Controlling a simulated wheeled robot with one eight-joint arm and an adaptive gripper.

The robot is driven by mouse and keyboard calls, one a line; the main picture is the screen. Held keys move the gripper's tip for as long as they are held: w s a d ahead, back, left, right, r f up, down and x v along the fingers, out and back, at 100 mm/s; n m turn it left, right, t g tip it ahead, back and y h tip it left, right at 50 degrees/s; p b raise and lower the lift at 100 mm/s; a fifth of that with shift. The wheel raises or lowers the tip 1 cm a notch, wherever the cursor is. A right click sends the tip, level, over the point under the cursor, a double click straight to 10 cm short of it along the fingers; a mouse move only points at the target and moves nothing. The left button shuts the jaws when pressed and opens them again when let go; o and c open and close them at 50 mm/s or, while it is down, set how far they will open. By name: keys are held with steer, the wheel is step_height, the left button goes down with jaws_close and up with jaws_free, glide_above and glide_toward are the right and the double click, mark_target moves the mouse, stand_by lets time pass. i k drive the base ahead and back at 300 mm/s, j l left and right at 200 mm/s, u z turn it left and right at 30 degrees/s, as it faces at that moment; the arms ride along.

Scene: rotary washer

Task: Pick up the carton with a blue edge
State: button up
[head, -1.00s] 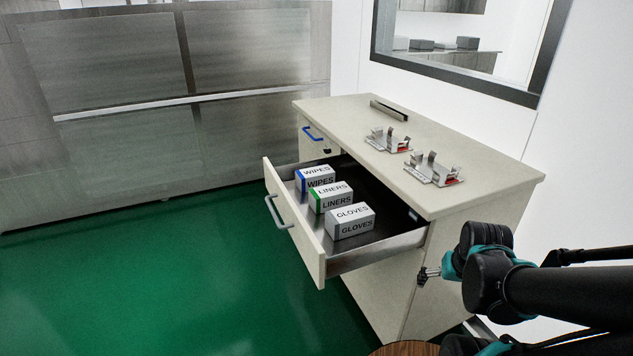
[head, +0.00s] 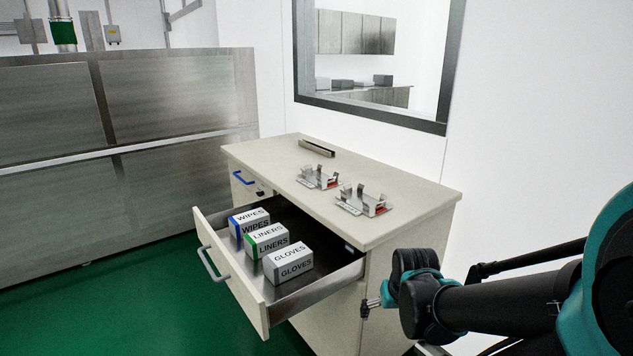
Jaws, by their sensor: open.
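The carton with a blue edge (head: 250,222), labelled WIPES, lies in the open drawer (head: 330,284) at its far left end. A carton with a green edge (head: 267,241), labelled LINERS, is beside it. A plain grey-edged carton (head: 289,263), labelled GLOVES, is nearest to me. My gripper (head: 370,306) is at the lower right, outside the drawer and in front of the cabinet side. It is small in view, open and empty, well apart from the cartons.
The cabinet top (head: 270,165) carries two metal bracket fixtures (head: 362,201) and a dark metal bar (head: 317,148). A blue handle (head: 243,178) marks a closed drawer. Steel panels (head: 180,90) stand at left. Green floor (head: 130,310) is clear in front.

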mark_target(241, 224)
steer(key=j+u, duration=0.15)
steer(key=u, duration=0.35)
steer(key=j+u, duration=0.1)
steer(key=u, duration=0.35)
steer(key=j+u, duration=0.15)
steer(key=u, duration=0.35)
steer(key=i+u, duration=0.1)
steer(key=u, duration=0.4)
steer(key=i+j+u, duration=0.1)
steer(key=u, duration=0.35)
steer(key=i+j+u, duration=0.1)
steer(key=u, duration=0.4)
steer(key=i+z, duration=0.2)
steer(key=i, duration=0.35)
steer(key=i+j+z, duration=0.1)
steer(key=i+z, duration=0.35)
steer(key=i, duration=0.2)
steer(key=i+z, duration=0.1)
steer(key=z, duration=0.75)
steer(key=i+j+z, duration=0.1)
steer(key=z, duration=0.3)
